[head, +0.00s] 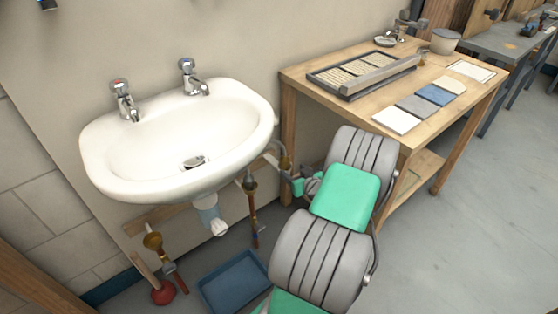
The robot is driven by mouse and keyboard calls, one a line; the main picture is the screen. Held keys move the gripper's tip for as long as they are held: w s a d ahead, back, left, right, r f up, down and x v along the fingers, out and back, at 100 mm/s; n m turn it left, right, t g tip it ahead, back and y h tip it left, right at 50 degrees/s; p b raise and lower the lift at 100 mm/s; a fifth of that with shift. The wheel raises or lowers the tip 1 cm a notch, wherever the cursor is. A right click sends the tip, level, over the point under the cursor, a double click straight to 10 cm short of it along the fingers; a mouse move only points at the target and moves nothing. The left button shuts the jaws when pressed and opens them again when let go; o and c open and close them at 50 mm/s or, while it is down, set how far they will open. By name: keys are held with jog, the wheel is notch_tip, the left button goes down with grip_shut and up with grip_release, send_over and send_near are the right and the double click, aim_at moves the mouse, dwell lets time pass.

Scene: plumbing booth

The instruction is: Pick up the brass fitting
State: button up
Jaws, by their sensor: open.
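Brass-coloured fittings show on the pipework under the white sink (180,140): a left one (153,241), a middle one (249,183) and a right one (285,160) beside my gripper. A small brownish piece (422,59) also stands on the wooden bench; I cannot tell which of these is the task's fitting. My gripper (283,172) is small in the view, low between the sink's right side and the bench leg, partly hidden by my arm. It is open. I cannot tell whether it touches the right brass piece, and its fingertips are unclear.
A blue tray (235,283) lies on the floor below the sink, with a red plunger (163,292) to its left. The wooden bench (440,110) at right holds a slotted rack (362,75), tile samples (397,119) and a pot (445,41). The right floor is clear.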

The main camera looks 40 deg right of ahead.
aim_at(287, 165)
jog(key=b+x, duration=0.2)
jog(key=x, duration=0.3)
jog(key=shift+w, duration=0.45)
jog(key=shift+w+d, duration=0.2)
jog(key=shift+w, duration=0.1)
jog(key=shift+c, duration=0.4)
grip_shut()
